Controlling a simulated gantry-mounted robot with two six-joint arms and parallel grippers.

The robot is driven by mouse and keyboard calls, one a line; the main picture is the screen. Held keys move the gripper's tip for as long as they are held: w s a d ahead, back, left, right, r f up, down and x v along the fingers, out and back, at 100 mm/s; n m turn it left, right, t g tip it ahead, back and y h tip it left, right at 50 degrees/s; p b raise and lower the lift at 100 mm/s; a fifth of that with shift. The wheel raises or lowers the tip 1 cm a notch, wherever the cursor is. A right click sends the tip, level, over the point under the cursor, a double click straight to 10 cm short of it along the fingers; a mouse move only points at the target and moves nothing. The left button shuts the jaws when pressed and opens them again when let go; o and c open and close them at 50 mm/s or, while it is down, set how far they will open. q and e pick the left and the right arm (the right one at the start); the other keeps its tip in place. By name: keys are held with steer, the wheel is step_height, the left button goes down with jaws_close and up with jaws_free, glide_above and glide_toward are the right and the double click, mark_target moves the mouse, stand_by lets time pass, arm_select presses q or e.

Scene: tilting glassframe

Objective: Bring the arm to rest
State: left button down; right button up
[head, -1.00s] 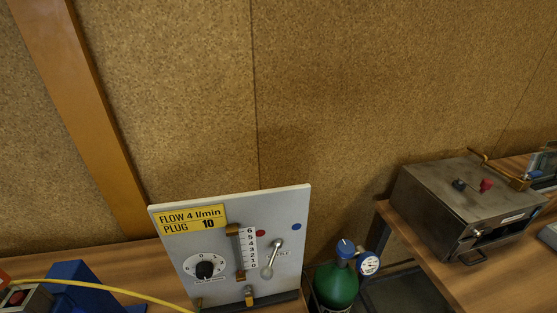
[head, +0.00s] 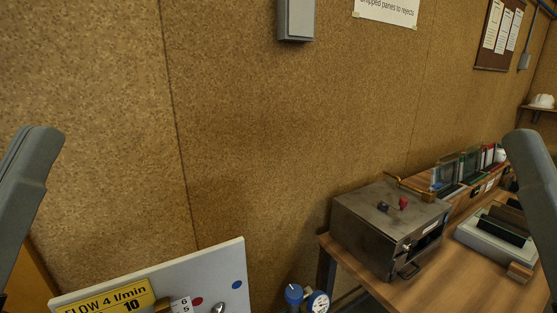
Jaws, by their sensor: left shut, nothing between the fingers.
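A grey part of my left arm (head: 25,185) rises at the left edge of the head view, in front of the cork wall. Little of my left gripper can be made out there; it is shut and empty, clear of every object. A matching grey part of my right arm (head: 538,185) stands at the right edge, and the fingers of my right gripper are not visible. Neither arm is seen touching anything.
A white panel (head: 215,265) with a yellow flow sign (head: 100,298) stands at the lower left. Blue-capped gauge fittings (head: 317,301) are beside it. A metal box (head: 375,235) and a grey tray unit (head: 490,238) sit on the wooden bench (head: 445,285).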

arm_select(q)
step_height(320, 180, up, 32)
steer(key=a+n+y+p, duration=0.2)
steer(key=y+p, duration=0.1)
steer(key=p, duration=2.9)
step_height(320, 180, down, 35)
steer(key=b, duration=3.4)
steer(key=shift+s+r+t, duration=0.15)
steer(key=shift+r+t, duration=0.05)
steer(key=shift+t, duration=0.1)
steer(key=shift+b, duration=0.3)
